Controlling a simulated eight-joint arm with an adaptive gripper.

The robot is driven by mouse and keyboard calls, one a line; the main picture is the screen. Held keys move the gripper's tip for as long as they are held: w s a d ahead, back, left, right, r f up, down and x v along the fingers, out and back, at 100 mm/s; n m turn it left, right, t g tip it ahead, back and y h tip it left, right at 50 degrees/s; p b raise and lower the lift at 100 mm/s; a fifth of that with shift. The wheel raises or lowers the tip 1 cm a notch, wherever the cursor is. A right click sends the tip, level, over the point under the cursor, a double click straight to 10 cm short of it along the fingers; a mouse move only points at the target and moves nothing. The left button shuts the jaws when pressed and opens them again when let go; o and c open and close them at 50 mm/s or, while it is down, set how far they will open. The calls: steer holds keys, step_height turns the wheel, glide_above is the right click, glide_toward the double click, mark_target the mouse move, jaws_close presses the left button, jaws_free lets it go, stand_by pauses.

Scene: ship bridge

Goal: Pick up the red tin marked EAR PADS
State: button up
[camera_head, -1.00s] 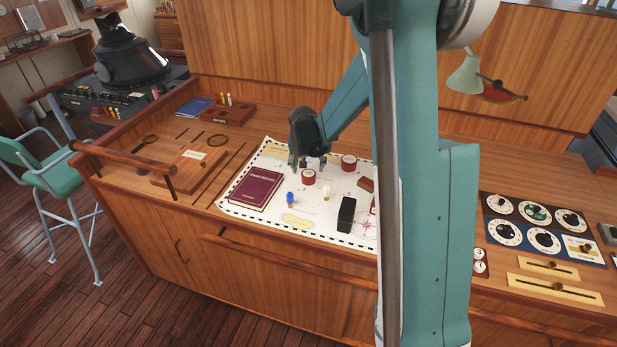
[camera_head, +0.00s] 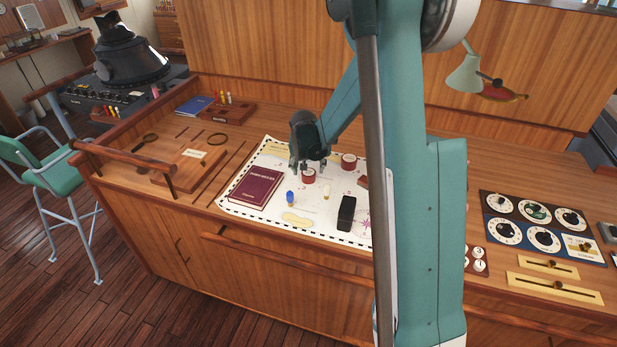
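Two small red tins with pale tops are on the chart in the head view. One red tin (camera_head: 309,176) is directly below my gripper's fingers. The other red tin (camera_head: 348,162) stands a little to the right and farther back. Their labels are too small to read, so I cannot tell which is marked EAR PADS. My gripper (camera_head: 309,167) points down at the nearer-left tin, with its fingers apart on either side of the tin's top. Whether the fingers touch the tin cannot be made out.
My arm hides the chart's right side. A magnifying glass (camera_head: 217,139) lies to the left.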

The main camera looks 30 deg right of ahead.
mark_target(308, 172)
steer(key=shift+f, duration=0.1)
steer(key=shift+x, duration=2.55)
steer(key=shift+w+a, duration=0.1)
steer(key=shift+c, duration=0.7)
steer(key=c, duration=0.9)
steer(key=shift+r, duration=5.1)
